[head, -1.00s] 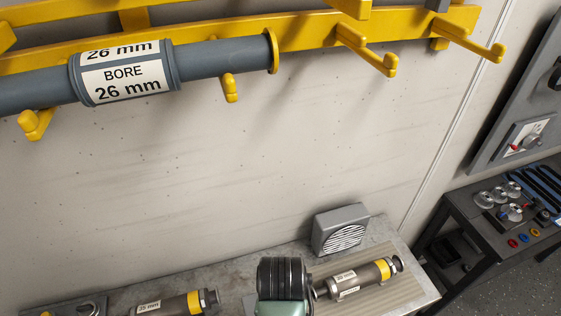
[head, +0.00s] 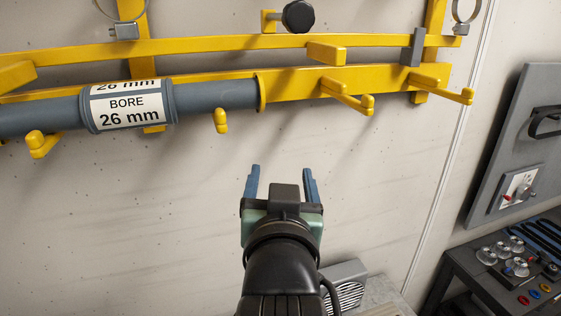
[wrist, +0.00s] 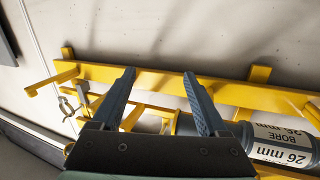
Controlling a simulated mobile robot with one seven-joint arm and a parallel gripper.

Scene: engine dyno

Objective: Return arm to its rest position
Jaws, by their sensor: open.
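My gripper (head: 281,182) is raised in front of the wall in the head view, pointing up at the yellow rack. Its two blue fingers are spread apart with nothing between them. In the wrist view my gripper (wrist: 160,100) also shows open and empty, with the rack behind it. My arm comes up from the bottom of the head view. The gripper appears below the rack and apart from it in the head view.
A yellow wall rack (head: 300,82) with protruding hooks holds a grey tube (head: 215,96) labelled "BORE 26 mm". A grey vented box (head: 345,285) sits low behind my arm. A dark cart (head: 505,265) with small parts stands at right. Bare wall (head: 120,220) lies at left.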

